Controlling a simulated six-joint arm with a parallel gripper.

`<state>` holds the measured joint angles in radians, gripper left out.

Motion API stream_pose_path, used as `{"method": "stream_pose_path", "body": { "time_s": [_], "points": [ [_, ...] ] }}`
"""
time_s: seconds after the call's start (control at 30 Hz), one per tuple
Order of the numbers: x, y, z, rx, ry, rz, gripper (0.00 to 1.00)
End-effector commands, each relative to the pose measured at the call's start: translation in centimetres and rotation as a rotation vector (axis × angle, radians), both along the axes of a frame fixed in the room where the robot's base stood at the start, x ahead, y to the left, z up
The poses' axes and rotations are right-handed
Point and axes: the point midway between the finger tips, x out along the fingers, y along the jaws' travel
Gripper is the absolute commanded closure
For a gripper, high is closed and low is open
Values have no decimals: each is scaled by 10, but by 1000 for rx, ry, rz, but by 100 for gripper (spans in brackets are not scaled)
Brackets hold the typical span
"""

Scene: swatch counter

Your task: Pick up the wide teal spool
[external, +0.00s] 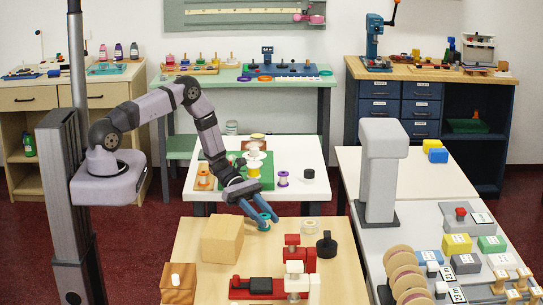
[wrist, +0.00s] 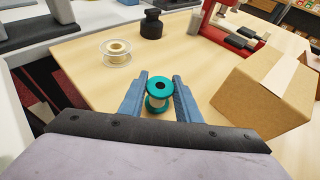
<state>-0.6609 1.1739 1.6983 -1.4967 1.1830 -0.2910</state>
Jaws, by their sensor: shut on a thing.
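The wide teal spool (wrist: 158,88) stands upright between the fingers in the wrist view, with teal flanges and a pale core. It also shows in the external view (external: 264,222), near the back edge of the light wooden table. My gripper (wrist: 160,84) is shut on it, with one blue finger on each side. In the external view my gripper (external: 260,214) reaches down to the spool from the upper left. I cannot tell whether the spool touches the table.
A cardboard box (external: 222,238) stands close to the gripper. A cream spool (external: 310,225) and a black weight-like object (external: 326,244) are to the right. A red device (external: 270,287) sits at the front. The white table (external: 215,193) behind holds several spools.

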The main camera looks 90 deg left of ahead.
Motion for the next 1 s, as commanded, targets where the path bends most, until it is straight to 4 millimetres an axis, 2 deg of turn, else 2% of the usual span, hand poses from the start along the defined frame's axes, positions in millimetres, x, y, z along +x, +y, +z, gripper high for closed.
{"method": "stream_pose_path", "body": {
  "time_s": [0.27, 0.8, 1.0],
  "points": [
    [1, 0, 17, 2, -2, 0, 91],
    [0, 0, 86, 1, -2, 0, 91],
    [0, 0, 96, 0, 0, -1, 91]
  ]
}}
